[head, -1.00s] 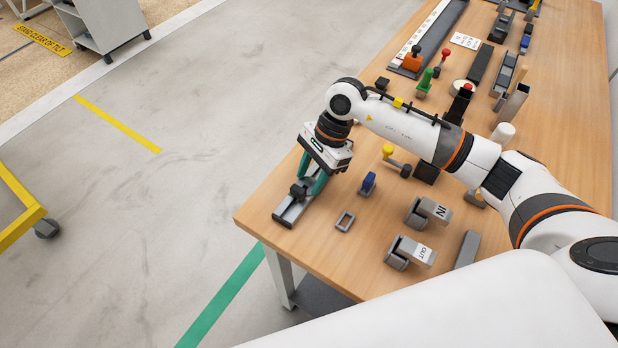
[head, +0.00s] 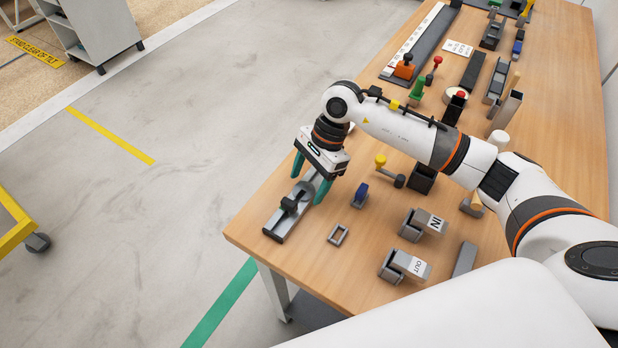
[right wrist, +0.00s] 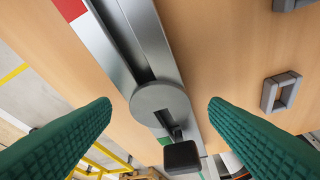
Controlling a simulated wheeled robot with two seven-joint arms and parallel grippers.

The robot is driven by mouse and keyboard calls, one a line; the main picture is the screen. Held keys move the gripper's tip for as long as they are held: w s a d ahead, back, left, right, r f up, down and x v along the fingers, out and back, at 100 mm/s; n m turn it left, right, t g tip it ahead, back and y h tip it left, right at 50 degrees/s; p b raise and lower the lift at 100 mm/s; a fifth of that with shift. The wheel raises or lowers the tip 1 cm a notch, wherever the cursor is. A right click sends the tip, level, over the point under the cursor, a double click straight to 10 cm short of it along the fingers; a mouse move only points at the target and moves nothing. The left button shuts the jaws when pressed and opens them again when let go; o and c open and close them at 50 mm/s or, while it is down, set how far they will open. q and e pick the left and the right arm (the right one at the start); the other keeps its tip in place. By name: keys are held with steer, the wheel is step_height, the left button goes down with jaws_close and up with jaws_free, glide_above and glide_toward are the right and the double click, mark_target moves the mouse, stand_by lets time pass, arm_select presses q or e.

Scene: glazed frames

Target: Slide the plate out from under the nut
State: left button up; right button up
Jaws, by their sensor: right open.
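A grey slotted metal rail (head: 278,229) lies near the table's left edge. A round grey disc (right wrist: 158,97) lies flat across its slot. A small dark block (right wrist: 182,157) sticks up beside the disc; the dark part on the rail also shows in the head view (head: 289,204). I cannot tell for sure which of these is the plate and which the nut. My right gripper (right wrist: 159,103) is open above the rail, with its teal fingers on either side of the disc, apart from it. In the head view my right gripper (head: 308,186) hides part of the rail. My left gripper is not in view.
A grey rectangular ring (head: 338,235), a blue-topped piece (head: 360,195) and a yellow-knobbed lever (head: 380,161) stand right of the rail. The IN block (head: 420,224) and OUT block (head: 398,265) are farther right. The table edge runs close on the rail's left.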

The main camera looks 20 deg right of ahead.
steer(key=b+v, duration=0.2)
steer(key=v, duration=1)
steer(key=shift+s, duration=0.1)
